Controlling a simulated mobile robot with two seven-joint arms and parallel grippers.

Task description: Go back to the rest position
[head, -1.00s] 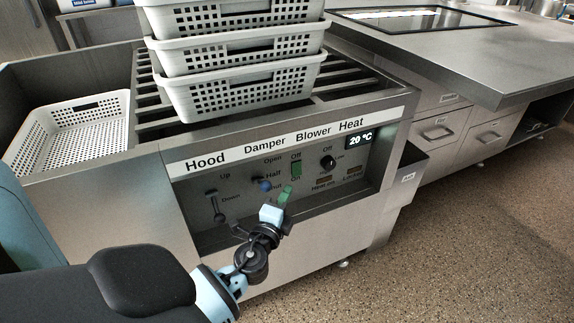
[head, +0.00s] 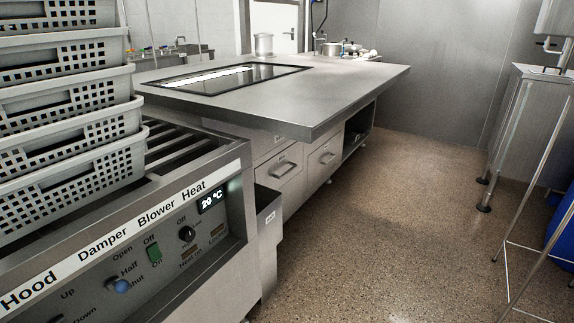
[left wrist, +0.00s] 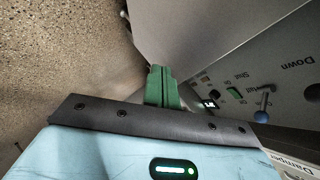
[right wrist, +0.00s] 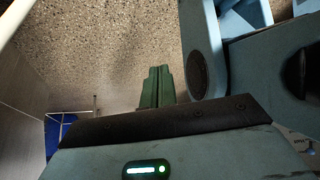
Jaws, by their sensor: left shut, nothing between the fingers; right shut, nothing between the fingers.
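My left gripper (left wrist: 162,87) shows in the left wrist view with its green fingers together and nothing between them. It is apart from the control panel (left wrist: 285,80), which lies to the right in that view. My right gripper (right wrist: 157,87) shows in the right wrist view, also shut and empty, over open floor and beside light-blue parts of my own body. Neither gripper shows in the head view. The panel (head: 150,275) with its labels, blue knob, green switch and 20 °C display is at lower left in the head view.
Stacked perforated baskets (head: 70,160) stand on the slatted top of the panel unit at left. A steel counter (head: 345,85) with drawers is behind. Speckled floor (head: 380,220) is free at centre right. A steel stand (head: 520,150) and a blue object (head: 562,225) are at far right.

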